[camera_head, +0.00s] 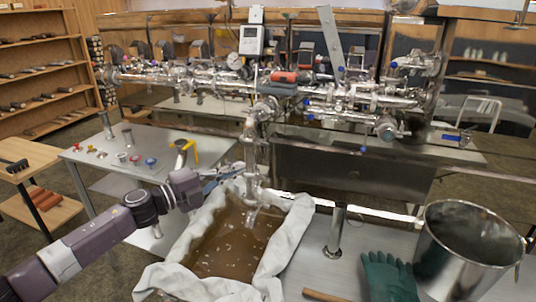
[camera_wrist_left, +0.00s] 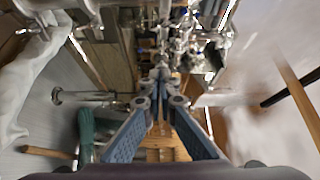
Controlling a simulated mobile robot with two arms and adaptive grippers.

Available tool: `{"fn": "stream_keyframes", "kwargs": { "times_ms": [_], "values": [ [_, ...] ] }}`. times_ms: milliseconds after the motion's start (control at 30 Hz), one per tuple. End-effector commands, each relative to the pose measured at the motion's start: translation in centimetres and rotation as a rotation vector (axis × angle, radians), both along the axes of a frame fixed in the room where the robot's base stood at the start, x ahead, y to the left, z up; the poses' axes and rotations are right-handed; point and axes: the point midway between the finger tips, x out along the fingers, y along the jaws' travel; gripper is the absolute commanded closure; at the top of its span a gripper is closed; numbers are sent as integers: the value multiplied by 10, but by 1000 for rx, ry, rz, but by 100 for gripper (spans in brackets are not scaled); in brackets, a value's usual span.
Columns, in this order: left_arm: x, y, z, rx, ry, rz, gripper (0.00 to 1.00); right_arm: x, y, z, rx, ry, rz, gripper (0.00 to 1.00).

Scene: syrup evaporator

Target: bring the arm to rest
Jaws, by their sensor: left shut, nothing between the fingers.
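My left arm (camera_head: 125,218) comes in from the lower left of the head view and reaches up toward the middle. Its gripper (camera_head: 230,172) is beside the steel outlet pipe (camera_head: 252,155), over the back left edge of the cloth-lined tray. In the left wrist view the gripper's blue-grey fingers (camera_wrist_left: 160,108) point away from the camera. The gripper is shut with nothing in it. Whether it touches the pipe or cloth cannot be told. My right gripper is not in view.
The tray's white cloth (camera_head: 290,240) surrounds brown liquid (camera_head: 235,245). A steel pot (camera_head: 465,250) and green gloves (camera_head: 390,277) stand to the right. Steel pipework (camera_head: 300,90) spans the back. A side table (camera_head: 140,150) with small fittings is at left.

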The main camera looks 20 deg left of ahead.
Motion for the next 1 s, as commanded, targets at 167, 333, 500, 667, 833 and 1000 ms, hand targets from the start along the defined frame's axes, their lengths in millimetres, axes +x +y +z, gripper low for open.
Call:
{"fn": "stream_keyframes", "kwargs": {
  "times_ms": [167, 333, 500, 667, 833, 1000],
  "values": [
    [-1, -8, -8, -31, 16, 16, 100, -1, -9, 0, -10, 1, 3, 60],
    [-9, -42, -47, -210, 115, 133, 100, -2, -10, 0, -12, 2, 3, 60],
    [-44, -64, -112, -456, 333, 365, 100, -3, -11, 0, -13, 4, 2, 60],
    [-108, -68, -182, -643, 607, 616, 100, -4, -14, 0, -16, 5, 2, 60],
    [-205, -70, -248, -771, 924, 879, 100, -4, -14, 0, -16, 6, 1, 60],
    [-284, -74, -279, -817, 1147, 1049, 100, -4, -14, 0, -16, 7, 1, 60]
  ]
}}
